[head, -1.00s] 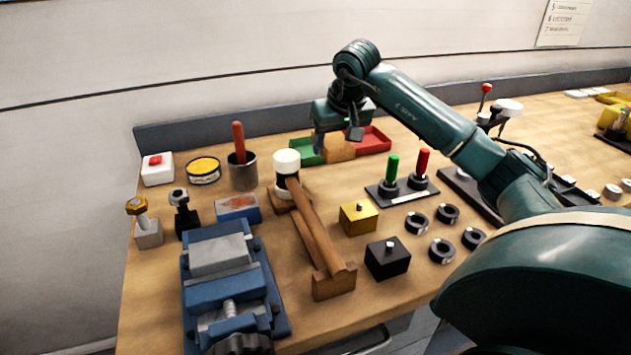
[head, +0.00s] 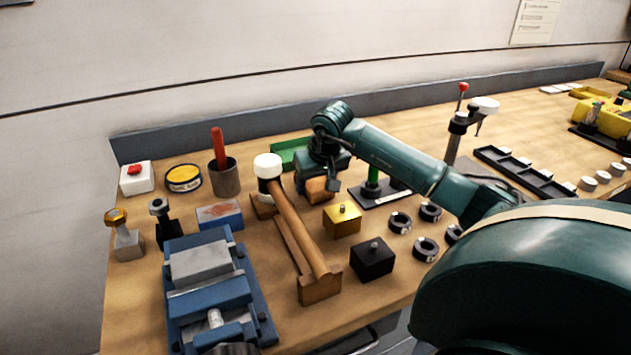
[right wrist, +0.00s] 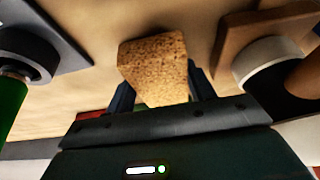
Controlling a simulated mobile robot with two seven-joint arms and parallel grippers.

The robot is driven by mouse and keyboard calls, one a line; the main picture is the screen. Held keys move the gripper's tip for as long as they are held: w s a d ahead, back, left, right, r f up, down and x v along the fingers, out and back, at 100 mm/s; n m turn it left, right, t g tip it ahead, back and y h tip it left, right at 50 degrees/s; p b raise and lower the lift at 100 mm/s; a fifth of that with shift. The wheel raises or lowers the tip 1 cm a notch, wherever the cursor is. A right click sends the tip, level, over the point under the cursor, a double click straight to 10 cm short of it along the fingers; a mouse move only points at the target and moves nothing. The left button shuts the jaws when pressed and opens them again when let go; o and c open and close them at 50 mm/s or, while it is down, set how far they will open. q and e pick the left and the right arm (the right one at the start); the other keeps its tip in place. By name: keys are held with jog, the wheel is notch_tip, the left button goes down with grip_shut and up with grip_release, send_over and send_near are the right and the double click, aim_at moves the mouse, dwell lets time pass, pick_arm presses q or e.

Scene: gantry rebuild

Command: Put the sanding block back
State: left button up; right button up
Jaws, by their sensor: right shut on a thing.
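The sanding block is a brown, speckled block (head: 320,191) below my right gripper (head: 319,180) in the head view. In the right wrist view the block (right wrist: 155,68) sits between the gripper's dark fingers (right wrist: 158,92), which are shut on it. It hangs over the bench between the hammer and the green-handled part. Whether its underside touches the bench I cannot tell. My left gripper is not in view.
A mallet (head: 295,225) on a wooden stand is close on the left. A yellow block (head: 342,222) and a black block (head: 372,261) stand in front. The green tray (head: 288,153) and a green-handled part (head: 374,180) are near. A blue vise (head: 212,280) stands front left.

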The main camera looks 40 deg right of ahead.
pick_arm(q)
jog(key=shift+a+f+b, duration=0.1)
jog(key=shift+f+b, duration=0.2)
jog(key=shift+b, duration=0.05)
pick_arm(e)
jog(key=shift+s+f, duration=0.1)
jog(key=shift+f, duration=0.3)
jog(key=shift+a+f, duration=0.1)
jog(key=shift+f, duration=0.1)
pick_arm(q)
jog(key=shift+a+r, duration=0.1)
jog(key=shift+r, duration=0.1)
pick_arm(e)
jog(key=o, duration=1)
jog(key=shift+s+f, duration=0.1)
jog(key=shift+o, duration=0.2)
jog(key=shift+r, duration=0.25)
pick_arm(q)
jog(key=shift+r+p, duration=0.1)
jog(key=shift+p, duration=0.25)
pick_arm(e)
jog(key=v, duration=1.2)
jog(key=shift+w+r, duration=0.25)
jog(key=shift+r, duration=0.25)
